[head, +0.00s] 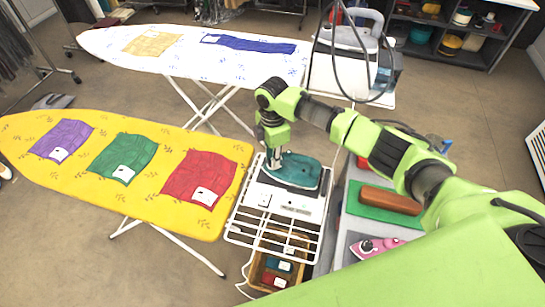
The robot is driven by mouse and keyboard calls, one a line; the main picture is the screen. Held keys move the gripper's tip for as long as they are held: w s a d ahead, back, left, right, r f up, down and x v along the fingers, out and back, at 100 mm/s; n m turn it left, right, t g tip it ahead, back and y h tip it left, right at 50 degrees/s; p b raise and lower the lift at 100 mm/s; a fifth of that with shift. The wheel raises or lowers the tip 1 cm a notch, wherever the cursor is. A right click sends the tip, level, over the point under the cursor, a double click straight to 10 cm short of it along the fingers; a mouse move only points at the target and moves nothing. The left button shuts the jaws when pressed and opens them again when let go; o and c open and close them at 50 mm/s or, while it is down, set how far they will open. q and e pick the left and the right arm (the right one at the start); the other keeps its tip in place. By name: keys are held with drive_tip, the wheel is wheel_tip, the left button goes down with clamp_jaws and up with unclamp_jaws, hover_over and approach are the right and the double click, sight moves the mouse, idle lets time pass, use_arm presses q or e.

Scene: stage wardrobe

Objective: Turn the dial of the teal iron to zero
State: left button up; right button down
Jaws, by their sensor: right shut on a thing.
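The teal iron (305,172) sits flat on a white plate at the far end of a white wire rack, beside the yellow ironing board. My right gripper (273,160) reaches down from above at the iron's left end and is shut on part of it. The fingertips are small and partly hidden here, so I cannot make out the dial or its setting. My left gripper is not in view.
The yellow board (225,222) holds folded purple, green and red garments. A white board (115,45) stands behind it. A steam station (345,42) with a looping hose is behind my arm. A pink iron (375,246) and brown block (390,200) lie to the right.

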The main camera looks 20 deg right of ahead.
idle(0.3)
drive_tip(key=c, duration=1.8)
unclamp_jaws()
drive_tip(key=shift+r, duration=0.1)
wheel_tip(320, 180, up, 12)
drive_tip(key=shift+f, duration=0.1)
